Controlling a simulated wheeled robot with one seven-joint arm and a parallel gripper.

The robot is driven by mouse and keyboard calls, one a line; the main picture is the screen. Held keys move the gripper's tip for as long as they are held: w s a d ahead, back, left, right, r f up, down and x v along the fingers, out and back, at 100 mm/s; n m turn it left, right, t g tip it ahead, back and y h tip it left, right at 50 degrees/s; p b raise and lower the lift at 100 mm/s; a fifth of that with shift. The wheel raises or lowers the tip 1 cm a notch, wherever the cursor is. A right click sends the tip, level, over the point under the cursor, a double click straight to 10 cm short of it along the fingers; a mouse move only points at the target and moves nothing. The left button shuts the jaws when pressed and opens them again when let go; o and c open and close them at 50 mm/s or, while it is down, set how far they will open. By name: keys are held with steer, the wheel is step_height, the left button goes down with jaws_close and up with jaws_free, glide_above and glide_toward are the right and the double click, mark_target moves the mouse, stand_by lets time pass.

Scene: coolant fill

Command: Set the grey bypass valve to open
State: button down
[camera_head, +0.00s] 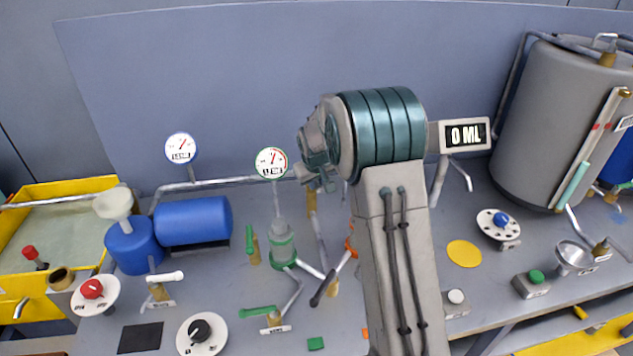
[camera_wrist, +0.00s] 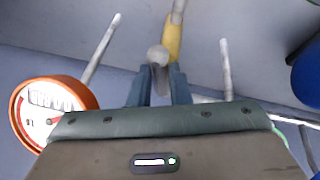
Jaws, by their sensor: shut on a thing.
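The grey bypass valve shows in the wrist view as a brass body (camera_wrist: 173,40) with a grey handle (camera_wrist: 158,58) that has a rounded end. My gripper (camera_wrist: 159,88) has its two blue-grey fingers closed around this handle. The handle lies between the fingertips, roughly in line with the pipe beyond. In the head view my gripper (camera_head: 318,182) is over the pipes behind the bench's middle. A brass body (camera_head: 311,202) shows just below it. My wrist and arm hide the handle there, so its exact angle is hard to tell.
An orange-rimmed gauge (camera_wrist: 45,108) is close on the left in the wrist view. A green-rimmed gauge (camera_head: 271,162) stands left of my gripper. A black-tipped lever (camera_head: 323,289) and green-handled valves (camera_head: 258,312) are in front. A large grey tank (camera_head: 560,120) stands right.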

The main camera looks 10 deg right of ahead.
steer(key=shift+a+m+h+b, duration=0.3)
steer(key=shift+m+b, duration=0.35)
steer(key=shift+m, duration=0.1)
steer(key=shift+a+m+h+b, duration=0.3)
steer(key=shift+m+b, duration=0.3)
steer(key=shift+m, duration=0.15)
steer(key=c, duration=1.3)
jaws_free()
steer(key=shift+c, duration=0.2)
steer(key=b+v, duration=0.1)
steer(key=v, duration=1.3)
steer(key=shift+w+b, duration=0.2)
steer(key=shift+b, duration=0.15)
